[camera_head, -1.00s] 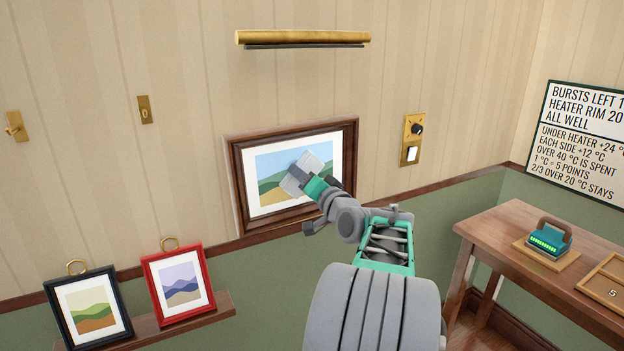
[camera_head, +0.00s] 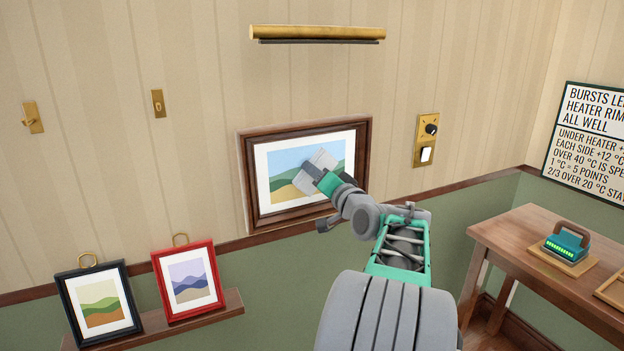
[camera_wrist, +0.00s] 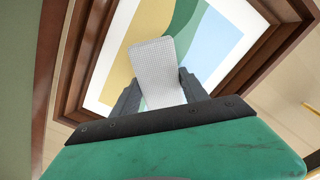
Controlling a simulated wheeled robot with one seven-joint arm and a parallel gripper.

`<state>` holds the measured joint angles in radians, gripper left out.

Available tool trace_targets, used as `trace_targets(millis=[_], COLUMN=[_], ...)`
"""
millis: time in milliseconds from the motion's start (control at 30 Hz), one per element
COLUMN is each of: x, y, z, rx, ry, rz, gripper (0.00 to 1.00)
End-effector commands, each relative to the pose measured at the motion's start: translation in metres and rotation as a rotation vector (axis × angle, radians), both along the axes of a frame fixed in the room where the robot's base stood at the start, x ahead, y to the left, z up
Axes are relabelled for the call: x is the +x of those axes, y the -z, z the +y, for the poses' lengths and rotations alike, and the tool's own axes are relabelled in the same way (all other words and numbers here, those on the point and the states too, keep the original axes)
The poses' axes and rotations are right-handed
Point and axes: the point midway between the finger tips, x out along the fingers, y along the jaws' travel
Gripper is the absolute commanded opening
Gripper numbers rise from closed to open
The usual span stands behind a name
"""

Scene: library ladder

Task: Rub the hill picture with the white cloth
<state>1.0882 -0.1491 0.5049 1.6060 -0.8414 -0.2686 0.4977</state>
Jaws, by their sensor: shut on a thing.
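The hill picture (camera_head: 283,191) hangs on the wall in a dark wooden frame with a white mat. It shows green and tan hills under a blue sky and also fills the back of the wrist view (camera_wrist: 153,22). My gripper (camera_wrist: 158,92) is shut on the white cloth (camera_wrist: 155,62), a pale textured pad. In the head view the cloth (camera_head: 316,166) lies in front of the picture's middle, covering part of the hills and sky. I cannot tell whether the cloth touches the picture surface.
A brass picture light (camera_head: 316,33) is above the frame. A brass switch plate (camera_head: 427,140) is to its right. A black-framed picture (camera_head: 99,303) and a red-framed picture (camera_head: 188,281) stand on a shelf below left.

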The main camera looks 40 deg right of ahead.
Motion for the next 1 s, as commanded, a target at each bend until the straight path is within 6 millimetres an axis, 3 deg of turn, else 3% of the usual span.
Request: trace_targets(millis=[300,1000], x=[-0.007,-0.021], y=[-0.002,-0.002], z=[-0.029,-0.068], rx=[0.0,-0.001], ry=[0.001,0.003], rz=[0.0,0.0], gripper=[0.2,0.2])
